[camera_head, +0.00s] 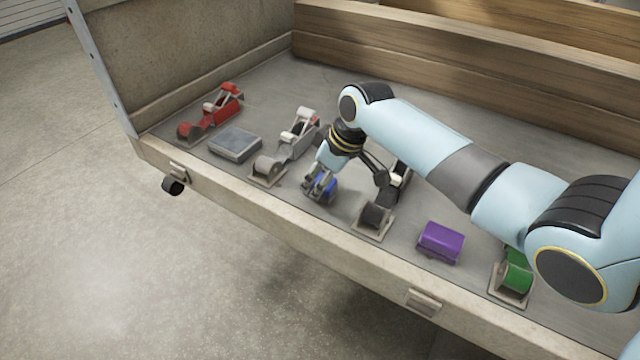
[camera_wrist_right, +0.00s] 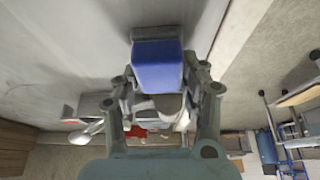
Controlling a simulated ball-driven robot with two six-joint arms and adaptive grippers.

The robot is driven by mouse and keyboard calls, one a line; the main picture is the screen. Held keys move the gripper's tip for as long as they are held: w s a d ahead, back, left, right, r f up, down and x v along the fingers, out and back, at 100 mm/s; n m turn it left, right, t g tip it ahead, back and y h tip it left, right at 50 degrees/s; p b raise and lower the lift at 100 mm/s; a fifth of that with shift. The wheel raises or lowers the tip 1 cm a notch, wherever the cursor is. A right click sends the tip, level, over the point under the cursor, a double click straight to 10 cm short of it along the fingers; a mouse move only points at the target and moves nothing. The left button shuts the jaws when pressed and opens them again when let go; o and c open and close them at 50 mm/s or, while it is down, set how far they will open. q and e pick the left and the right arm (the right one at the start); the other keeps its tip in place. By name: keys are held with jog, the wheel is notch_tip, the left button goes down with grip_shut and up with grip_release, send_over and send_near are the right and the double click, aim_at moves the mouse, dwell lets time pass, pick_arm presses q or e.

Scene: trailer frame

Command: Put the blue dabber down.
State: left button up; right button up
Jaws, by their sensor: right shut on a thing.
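The blue dabber (camera_head: 325,187) is at my right gripper (camera_head: 318,186), near the front of the trailer bed (camera_head: 290,220) in the head view. In the right wrist view, its blue block with a grey part (camera_wrist_right: 157,65) sits between the two fingers of the right gripper (camera_wrist_right: 160,95). The gripper is shut on it. The fingers and wrist cover part of the dabber in the head view. I cannot tell whether it touches the bed. My left gripper is not in view.
A red tool (camera_head: 212,111), a grey flat box (camera_head: 235,144) and a grey tool (camera_head: 287,147) lie to the left. A dark grey tool (camera_head: 374,217), a purple block (camera_head: 440,242) and a green roller (camera_head: 516,272) lie to the right. A low front rail (camera_head: 300,248) edges the bed.

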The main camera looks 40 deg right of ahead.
jog(key=o, duration=1.2)
jog(key=shift+f, duration=0.15)
jog(key=shift+f+b, duration=0.25)
jog(key=shift+b, duration=0.4)
jog(key=p+v, duration=0.1)
jog(key=v, duration=0.6)
jog(key=p+v, duration=0.1)
jog(key=v, duration=0.3)
jog(key=shift+s+d+p, duration=0.2)
jog(key=shift+s+p, duration=0.1)
jog(key=shift+s, duration=0.1)
